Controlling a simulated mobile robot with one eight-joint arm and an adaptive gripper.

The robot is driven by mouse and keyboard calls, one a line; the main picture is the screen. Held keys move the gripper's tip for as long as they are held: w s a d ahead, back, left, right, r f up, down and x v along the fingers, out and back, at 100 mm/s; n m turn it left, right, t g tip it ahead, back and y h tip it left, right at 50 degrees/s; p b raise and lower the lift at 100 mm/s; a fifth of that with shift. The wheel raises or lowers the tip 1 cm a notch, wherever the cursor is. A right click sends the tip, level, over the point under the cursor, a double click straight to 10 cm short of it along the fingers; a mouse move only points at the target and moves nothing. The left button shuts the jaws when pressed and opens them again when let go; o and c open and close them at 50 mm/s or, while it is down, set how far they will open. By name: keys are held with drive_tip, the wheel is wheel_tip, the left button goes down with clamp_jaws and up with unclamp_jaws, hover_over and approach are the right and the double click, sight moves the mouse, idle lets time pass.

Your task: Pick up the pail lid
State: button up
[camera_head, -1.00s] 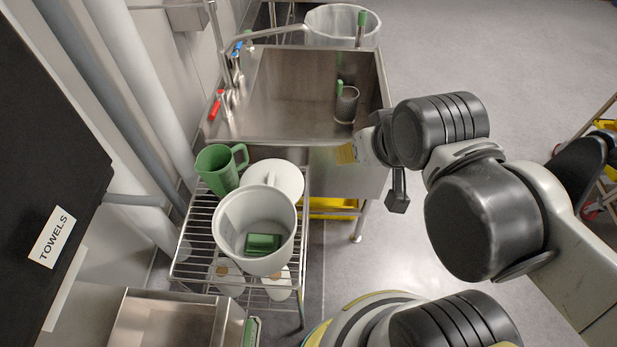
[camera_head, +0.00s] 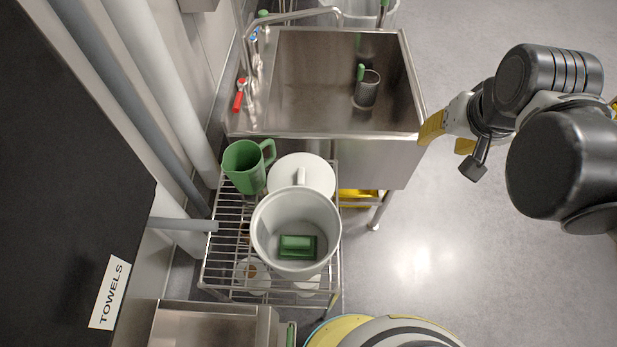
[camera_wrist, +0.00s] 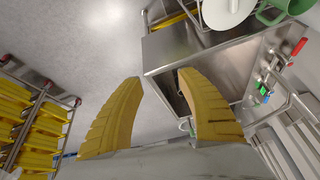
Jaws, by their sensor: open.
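The pail lid (camera_head: 313,176) is a white disc with a raised handle, lying on the wire rack behind the white pail (camera_head: 262,236). The pail hides its near edge. In the wrist view the lid (camera_wrist: 222,14) shows at the top, cut off by the frame, beside the green mug. My gripper (camera_head: 447,136) is to the right of the lid, by the sink's front right corner, apart from the lid. In the wrist view its two yellow fingers (camera_wrist: 160,105) are spread wide with nothing between them.
A green mug (camera_head: 243,168) stands left of the lid on the wire rack (camera_head: 225,225). A green block (camera_head: 297,246) lies inside the pail. The steel sink (camera_head: 300,90) is behind, with a dark cup (camera_head: 367,90) in it. Open floor (camera_head: 420,240) lies to the right.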

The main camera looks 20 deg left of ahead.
drive_tip(key=w+a+f+n+g, duration=0.1)
drive_tip(key=w+a+f, duration=0.2)
drive_tip(key=a, duration=0.4)
drive_tip(key=w+a+f+g, duration=0.1)
drive_tip(key=w+a+f, duration=0.1)
drive_tip(key=a+f, duration=0.3)
drive_tip(key=n+g+h+b, duration=0.1)
drive_tip(key=g+b, duration=0.1)
drive_tip(key=g, duration=0.1)
approach(301, 175)
drive_tip(key=shift+w+d+f, duration=0.2)
drive_tip(key=shift+w, duration=0.05)
wheel_tip(301, 175, down, 6)
drive_tip(key=shift+r+b, duration=0.2)
drive_tip(key=shift+b, duration=0.65)
drive_tip(key=f+b, duration=0.2)
drive_tip(key=f, duration=0.3)
drive_tip(key=shift+s+a+f+b, duration=0.2)
drive_tip(key=shift+s+a+b, duration=0.05)
drive_tip(key=shift+s+b, duration=0.15)
drive_tip(key=shift+r, duration=0.1)
clamp_jaws()
